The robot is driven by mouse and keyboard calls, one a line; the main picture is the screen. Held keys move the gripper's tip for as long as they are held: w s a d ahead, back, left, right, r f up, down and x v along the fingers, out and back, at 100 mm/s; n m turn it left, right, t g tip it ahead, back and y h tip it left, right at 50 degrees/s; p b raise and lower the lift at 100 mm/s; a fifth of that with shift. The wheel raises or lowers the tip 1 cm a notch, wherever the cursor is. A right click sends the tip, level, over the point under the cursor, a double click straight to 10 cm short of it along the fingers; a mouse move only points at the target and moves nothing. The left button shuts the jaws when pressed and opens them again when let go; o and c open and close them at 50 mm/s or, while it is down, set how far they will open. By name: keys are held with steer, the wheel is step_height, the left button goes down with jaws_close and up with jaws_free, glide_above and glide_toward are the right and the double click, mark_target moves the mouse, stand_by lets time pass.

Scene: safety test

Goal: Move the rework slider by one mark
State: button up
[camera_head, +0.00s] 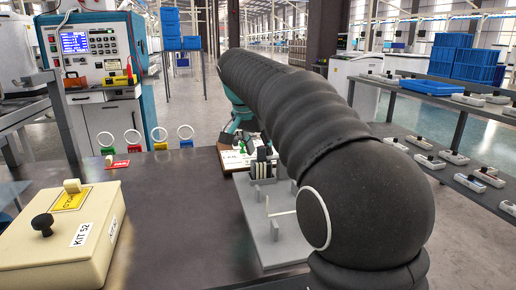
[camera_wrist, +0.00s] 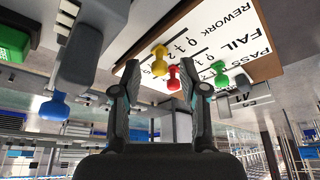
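The tally board (camera_wrist: 265,62) shows upside down in the wrist view, with PASS, FAIL and REWORK labels and numbered marks. A yellow knob (camera_wrist: 158,60) sits on the REWORK row, a red knob (camera_wrist: 173,79) on the FAIL row and a green knob (camera_wrist: 220,72) on the PASS row. My gripper (camera_wrist: 160,72) is open. Its fingers stand apart on either side of the yellow and red knobs in the picture; I cannot tell the depth gap or any contact. In the head view, the board (camera_head: 232,160) is partly hidden by my arm.
A grey fixture (camera_head: 275,235) stands on the dark bench (camera_head: 170,212) beside the board. A cream KIT 52 box (camera_head: 60,248) with a black knob is at front left. Coloured ring stands (camera_head: 159,141) line the far edge. A blue knob (camera_wrist: 55,106) shows left in the wrist view.

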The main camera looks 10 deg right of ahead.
steer(key=v, duration=1.2)
stand_by(0.3)
